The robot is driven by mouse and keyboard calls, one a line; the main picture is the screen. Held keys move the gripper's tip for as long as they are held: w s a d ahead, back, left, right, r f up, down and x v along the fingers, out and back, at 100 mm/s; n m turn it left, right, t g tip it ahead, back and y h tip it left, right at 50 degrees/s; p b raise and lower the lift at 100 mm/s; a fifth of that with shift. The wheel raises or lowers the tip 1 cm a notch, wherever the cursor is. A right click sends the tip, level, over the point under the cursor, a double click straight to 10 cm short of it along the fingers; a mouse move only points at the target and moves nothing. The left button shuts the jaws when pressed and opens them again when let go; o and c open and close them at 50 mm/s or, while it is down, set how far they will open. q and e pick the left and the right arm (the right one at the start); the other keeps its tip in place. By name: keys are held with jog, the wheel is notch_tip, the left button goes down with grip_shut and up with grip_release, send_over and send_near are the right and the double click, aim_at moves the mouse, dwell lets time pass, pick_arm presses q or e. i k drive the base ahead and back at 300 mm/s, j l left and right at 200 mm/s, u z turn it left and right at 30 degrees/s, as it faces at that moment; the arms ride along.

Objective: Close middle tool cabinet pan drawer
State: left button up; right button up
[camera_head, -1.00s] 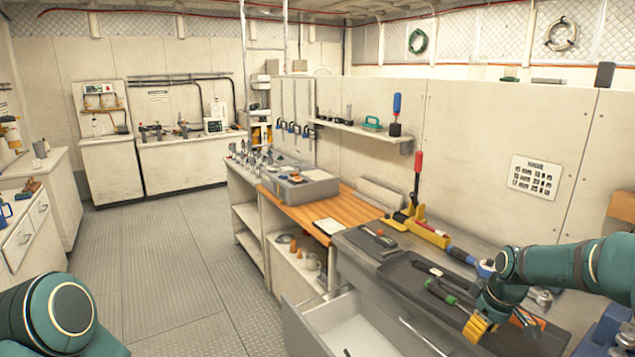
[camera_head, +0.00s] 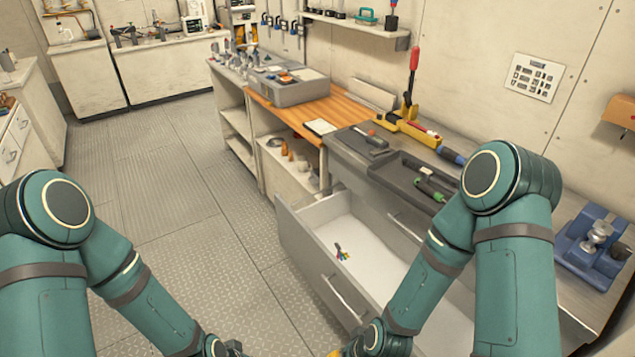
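The tool cabinet drawer stands pulled out, its pale front (camera_head: 312,262) facing the aisle, with a bar handle (camera_head: 345,302) on that front. A small multicoloured item (camera_head: 342,252) lies on its white floor. A shut drawer with its own handle (camera_head: 405,229) shows on the cabinet face above the open one. My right arm crosses over the right part of the open drawer and hides it. My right gripper is at the bottom edge, near the drawer front; only a yellow bit (camera_head: 336,353) shows. My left arm ends at the bottom edge, left of the drawer; its fingers are cut off.
The cabinet top holds a dark tray (camera_head: 385,172) with tools, a yellow tool holder (camera_head: 412,132) and a blue vise-like device (camera_head: 590,250). A wooden counter with a grey bin (camera_head: 290,90) adjoins it. The metal floor (camera_head: 170,190) left of the drawer is clear.

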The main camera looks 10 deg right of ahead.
aim_at(357, 288)
jog(key=k+l+u, duration=0.1)
jog(key=l+u, duration=0.25)
jog(key=k+l+u, duration=0.1)
jog(key=u, duration=0.25)
jog(key=k+l+u, duration=0.15)
jog(key=u, duration=0.15)
jog(key=k, duration=0.05)
